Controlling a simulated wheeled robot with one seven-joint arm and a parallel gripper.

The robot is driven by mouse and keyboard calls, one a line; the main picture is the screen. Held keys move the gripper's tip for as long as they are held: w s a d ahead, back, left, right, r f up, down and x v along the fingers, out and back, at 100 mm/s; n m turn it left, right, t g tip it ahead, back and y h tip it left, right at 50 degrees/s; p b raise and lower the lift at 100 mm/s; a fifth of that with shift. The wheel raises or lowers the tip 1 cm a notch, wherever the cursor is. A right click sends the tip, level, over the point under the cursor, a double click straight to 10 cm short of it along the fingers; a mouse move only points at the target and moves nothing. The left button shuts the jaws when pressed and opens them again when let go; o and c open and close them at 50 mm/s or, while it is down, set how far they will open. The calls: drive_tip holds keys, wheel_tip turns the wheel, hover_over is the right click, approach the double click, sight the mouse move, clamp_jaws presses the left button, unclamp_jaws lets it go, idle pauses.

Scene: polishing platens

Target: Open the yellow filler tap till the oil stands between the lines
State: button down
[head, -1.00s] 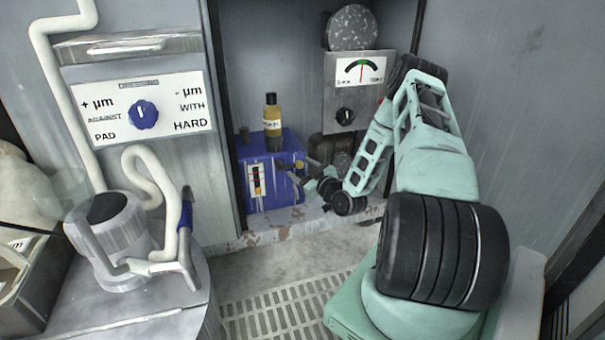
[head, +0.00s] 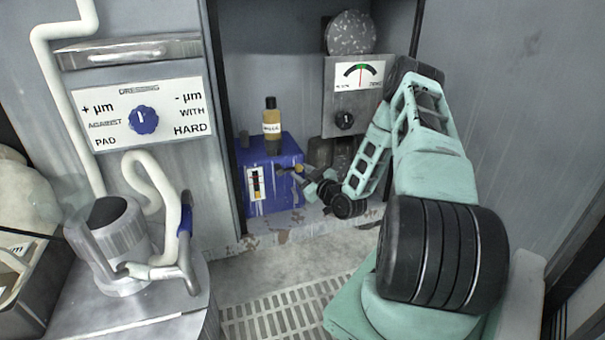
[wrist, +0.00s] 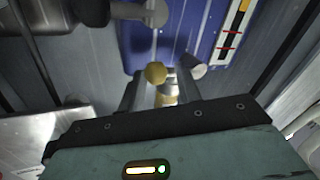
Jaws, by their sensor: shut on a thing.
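The blue oil box (head: 285,205) stands on a ledge in the alcove, with a white gauge plate (head: 249,184) on its front. Its dark sight tube (wrist: 232,45) shows in the wrist view with two red lines; an amber stretch sits at the upper picture edge, and the dark stretch runs across the lines. The yellow tap (wrist: 155,72) is at my gripper (wrist: 162,88); its knob shows between the fingers. My gripper, also in the head view (head: 293,174), is shut on the tap. The fingers partly hide the tap's stem.
An amber bottle (head: 272,128) stands on the blue box. A dial panel (head: 352,98) with a dark knob hangs at the right. A dressing panel (head: 140,108) is at the left. A grated floor (head: 290,312) lies in front of the ledge.

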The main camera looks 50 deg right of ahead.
drive_tip(key=shift+w+a+r+n+g+p, duration=0.2)
drive_tip(key=shift+r+n+g+p, duration=0.15)
drive_tip(key=shift+r+n+p, duration=0.55)
drive_tip(key=shift+w+a+r+n+g+p, duration=0.2)
drive_tip(key=shift+r+n+g+p, duration=0.15)
drive_tip(key=shift+n+p, duration=0.9)
drive_tip(key=shift+w+a+r+n+g+p, duration=0.25)
drive_tip(key=shift+r+n+p, duration=0.45)
drive_tip(key=shift+p, duration=0.75)
drive_tip(key=c, duration=0.9)
unclamp_jaws()
drive_tip(key=shift+f, duration=0.15)
drive_tip(key=shift+g, duration=0.25)
drive_tip(key=shift+s+d, duration=0.1)
drive_tip(key=shift+s, duration=0.1)
